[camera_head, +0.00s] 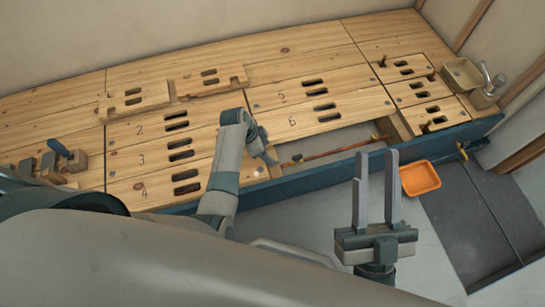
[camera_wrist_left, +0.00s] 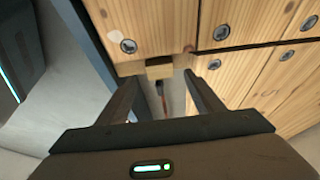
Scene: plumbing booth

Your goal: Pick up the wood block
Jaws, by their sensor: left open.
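A small wood block (camera_wrist_left: 159,71) shows in the left wrist view, next to the plank edge and just ahead of the gap between my left fingertips. My left gripper (camera_wrist_left: 160,86) is open, with a finger on each side of the gap; I cannot tell whether either touches the block. In the head view my left gripper (camera_head: 269,152) reaches down at the opening in the bench, and I cannot clearly make out the block there. My right gripper (camera_head: 376,158) is open and empty, with its fingers pointing up, in front of the bench.
The wooden bench (camera_head: 215,138) has numbered slotted boards and a blue front rail (camera_head: 320,177). A copper pipe (camera_head: 335,152) runs across the bench opening. An orange tray (camera_head: 420,178) lies beyond the right gripper. A basin with a tap (camera_head: 463,74) stands at the back right.

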